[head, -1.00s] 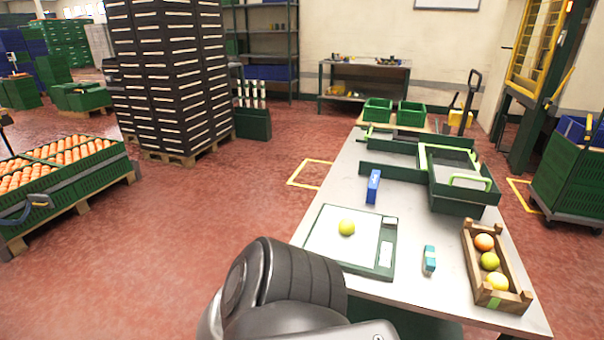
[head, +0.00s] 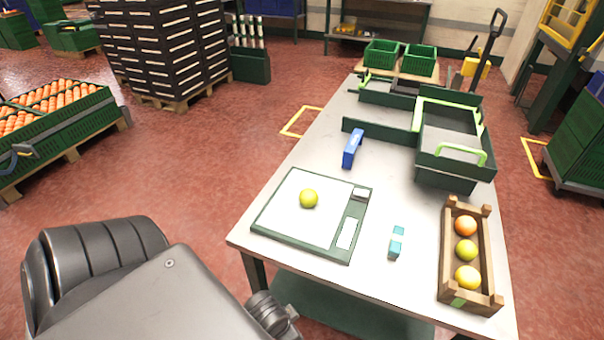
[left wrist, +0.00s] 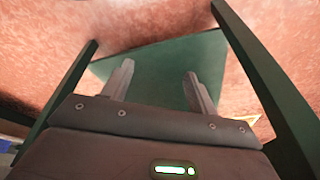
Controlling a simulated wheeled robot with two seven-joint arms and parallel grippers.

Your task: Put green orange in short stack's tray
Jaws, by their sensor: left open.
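A yellow-green orange (head: 309,198) sits on the white plate of a flat green-framed scale (head: 265,219) at the table's near left. A wooden crate (head: 447,275) at the near right holds an orange fruit (head: 466,226), a greener one (head: 466,250) and a yellowish one (head: 467,277). Dark green trays stand farther back: one at the right (head: 455,171) with a light green handle, another behind it (head: 388,97). I cannot tell surely which stack is shorter. My left gripper (left wrist: 158,68) is open and empty in the left wrist view, above a green surface between dark green bars. My right gripper is not in view.
A blue box (head: 353,148) and a small teal box (head: 396,243) stand on the grey table (head: 300,262). Two green crates (head: 400,58) are beyond the trays. Floor left of the table is clear up to the orange-filled bins (head: 60,130).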

